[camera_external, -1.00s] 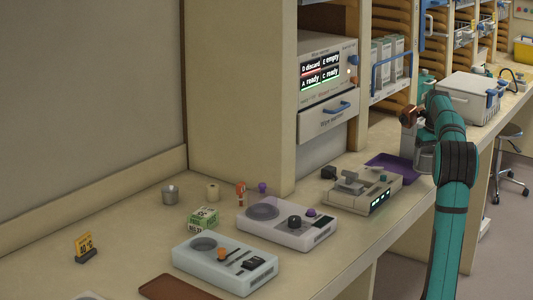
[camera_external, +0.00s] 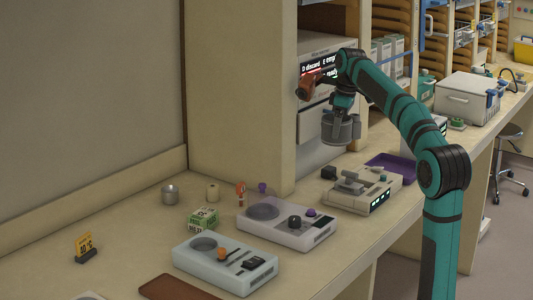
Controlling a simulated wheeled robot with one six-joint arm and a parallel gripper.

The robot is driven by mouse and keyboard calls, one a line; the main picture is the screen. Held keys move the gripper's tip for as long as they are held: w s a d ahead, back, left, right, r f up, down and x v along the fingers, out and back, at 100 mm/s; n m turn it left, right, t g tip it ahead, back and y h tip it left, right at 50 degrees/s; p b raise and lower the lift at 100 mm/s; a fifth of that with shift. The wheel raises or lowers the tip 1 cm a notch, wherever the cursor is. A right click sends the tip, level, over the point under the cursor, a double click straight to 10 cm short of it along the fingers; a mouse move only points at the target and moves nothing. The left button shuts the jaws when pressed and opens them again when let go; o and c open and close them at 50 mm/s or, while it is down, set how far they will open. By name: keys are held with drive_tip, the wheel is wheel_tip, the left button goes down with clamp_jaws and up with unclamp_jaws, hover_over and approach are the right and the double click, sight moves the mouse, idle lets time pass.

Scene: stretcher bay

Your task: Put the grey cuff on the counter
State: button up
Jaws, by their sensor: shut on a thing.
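My gripper (camera_external: 341,122) hangs in the air in front of the labelled cabinet, above the counter (camera_external: 140,225). It is shut on a grey, rounded thing, which looks like the grey cuff (camera_external: 340,134). The cuff is small here and its edges merge with the grey of my gripper. It is clear of the counter top below it. A brown-orange part sits at the left of my wrist, in front of the cabinet's display.
Two flat devices (camera_external: 225,264) (camera_external: 287,223) and a grey scale-like device (camera_external: 362,190) stand on the counter. A purple tray (camera_external: 391,166) lies behind. Bare counter lies front left.

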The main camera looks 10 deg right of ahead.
drive_tip(key=s+a+r+n, duration=0.45)
drive_tip(key=s+a, duration=0.25)
drive_tip(key=a, duration=0.5)
drive_tip(key=s+a+f, duration=0.1)
drive_tip(key=a+f, duration=0.2)
drive_tip(key=a, duration=1)
drive_tip(key=s+a+f, duration=0.1)
drive_tip(key=a+f, duration=0.2)
drive_tip(key=a, duration=1)
drive_tip(key=s+a+f, duration=0.3)
drive_tip(key=s+a, duration=0.1)
drive_tip(key=a, duration=0.4)
drive_tip(key=s+a+f+n, duration=0.1)
drive_tip(key=s+a+f, duration=0.2)
drive_tip(key=a, duration=0.5)
drive_tip(key=s+a+f, duration=0.3)
drive_tip(key=s+a, duration=0.1)
drive_tip(key=a, duration=0.4)
drive_tip(key=shift+g, duration=0.4)
drive_tip(key=shift+a+f, duration=0.15)
drive_tip(key=shift+f, duration=4.75)
drive_tip(key=o, duration=0.9)
drive_tip(key=shift+f, duration=0.1)
drive_tip(key=shift+o, duration=0.2)
wheel_tip(320, 180, up, 12)
drive_tip(key=d, duration=0.1)
drive_tip(key=shift+d, duration=0.4)
